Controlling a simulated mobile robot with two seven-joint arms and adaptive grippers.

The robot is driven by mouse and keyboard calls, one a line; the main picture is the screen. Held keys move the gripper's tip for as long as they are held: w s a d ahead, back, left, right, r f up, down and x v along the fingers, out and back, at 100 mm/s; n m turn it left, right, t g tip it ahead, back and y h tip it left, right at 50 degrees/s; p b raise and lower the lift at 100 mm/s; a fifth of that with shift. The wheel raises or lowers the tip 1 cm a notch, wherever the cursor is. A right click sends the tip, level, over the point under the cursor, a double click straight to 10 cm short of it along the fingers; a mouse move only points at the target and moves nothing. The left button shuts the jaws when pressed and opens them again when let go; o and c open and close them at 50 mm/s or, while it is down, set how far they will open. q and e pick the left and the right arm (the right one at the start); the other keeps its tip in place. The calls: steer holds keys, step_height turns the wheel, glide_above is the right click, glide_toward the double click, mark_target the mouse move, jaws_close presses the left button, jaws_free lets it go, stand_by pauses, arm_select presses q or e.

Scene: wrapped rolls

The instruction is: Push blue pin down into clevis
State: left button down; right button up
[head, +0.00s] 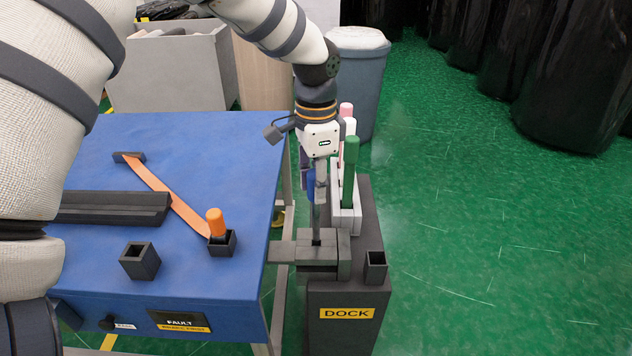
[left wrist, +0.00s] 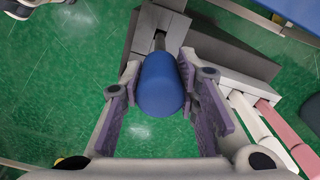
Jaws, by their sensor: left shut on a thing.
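The blue pin (head: 312,184) is upright, with a thick blue handle and a thin grey shank. My left gripper (head: 316,192) is above the clevis and shut on the handle. In the left wrist view the handle (left wrist: 160,84) sits between the purple finger pads. The dark grey clevis (head: 317,262) is on the side of the dock, beside the blue table. The shank's lower end meets the top of the clevis, and a length of shank shows above it. How deep the tip sits is hidden. My right gripper is not in view.
A pale rack (head: 346,221) with green, white and pink handles stands close to the right of my gripper. The black dock (head: 345,345) has an empty square socket (head: 376,266). An orange-handled pin (head: 215,222) with an orange strap stands on the blue table (head: 235,150).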

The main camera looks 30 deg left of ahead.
arm_select(q)
steer(key=shift+r, duration=0.1)
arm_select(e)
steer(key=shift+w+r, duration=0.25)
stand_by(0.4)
arm_select(q)
glide_above(316, 239)
steer(key=shift+w+a+f+b, duration=0.15)
steer(key=shift+f+b, duration=0.1)
steer(key=shift+f, duration=2.1)
steer(key=shift+w+a+f+b, duration=0.1)
steer(key=shift+w+f+b, duration=0.1)
steer(key=shift+f, duration=2.15)
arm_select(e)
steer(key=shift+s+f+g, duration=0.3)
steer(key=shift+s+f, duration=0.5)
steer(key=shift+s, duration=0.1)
arm_select(q)
steer(key=c, duration=1.2)
jaws_free()
steer(key=shift+d, duration=0.1)
steer(key=shift+o, duration=0.2)
steer(key=shift+r, duration=0.15)
step_height(316, 239, up, 12)
steer(key=shift+f, duration=0.1)
steer(key=shift+s, duration=0.1)
